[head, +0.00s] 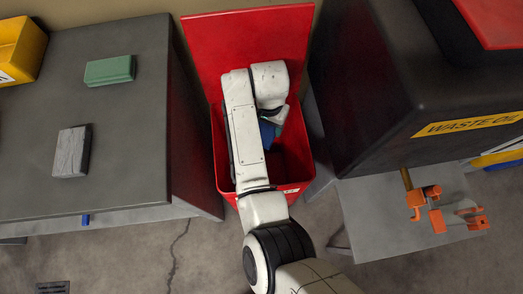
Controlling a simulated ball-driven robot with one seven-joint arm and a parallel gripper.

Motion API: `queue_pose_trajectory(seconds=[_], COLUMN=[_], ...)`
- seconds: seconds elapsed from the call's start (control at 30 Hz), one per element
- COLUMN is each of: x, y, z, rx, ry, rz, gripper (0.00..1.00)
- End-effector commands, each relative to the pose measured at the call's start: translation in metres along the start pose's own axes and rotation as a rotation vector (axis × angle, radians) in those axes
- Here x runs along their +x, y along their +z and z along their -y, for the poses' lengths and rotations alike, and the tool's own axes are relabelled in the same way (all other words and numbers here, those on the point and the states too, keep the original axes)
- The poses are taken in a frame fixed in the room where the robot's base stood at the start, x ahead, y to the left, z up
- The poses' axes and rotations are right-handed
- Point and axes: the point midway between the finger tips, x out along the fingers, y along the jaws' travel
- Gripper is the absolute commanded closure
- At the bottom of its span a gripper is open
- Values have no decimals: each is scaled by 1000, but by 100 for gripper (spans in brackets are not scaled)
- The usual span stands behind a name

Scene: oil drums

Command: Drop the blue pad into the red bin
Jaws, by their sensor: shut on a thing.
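The red bin (222,172) stands open in the middle of the head view, with its red lid (222,48) raised at the back. My arm reaches over the bin's front rim. My gripper (272,126) is over the bin's opening and mostly hidden by my own arm. It is shut on the blue pad (267,135), of which only a small part shows below the wrist. I cannot tell how high the pad is above the bin's floor.
A grey table (125,150) on the left bears a green pad (109,70), a grey pad (71,151) and a yellow box (20,48). A dark waste oil tank (390,90) stands close on the right. Orange-handled tools (436,205) lie on a grey stand (375,215).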

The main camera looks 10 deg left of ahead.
Motion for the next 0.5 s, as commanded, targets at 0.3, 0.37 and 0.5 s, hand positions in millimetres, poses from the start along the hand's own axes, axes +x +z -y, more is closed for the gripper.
queue_pose_trajectory(seconds=[0.3, 0.37, 0.5], x=[39, 43, 47], y=[0, 0, 0], z=[1, 1, 1], rx=[0, 0, 0], ry=[-1, -1, -1], rz=[0, 0, -1], gripper=[66, 66, 66])
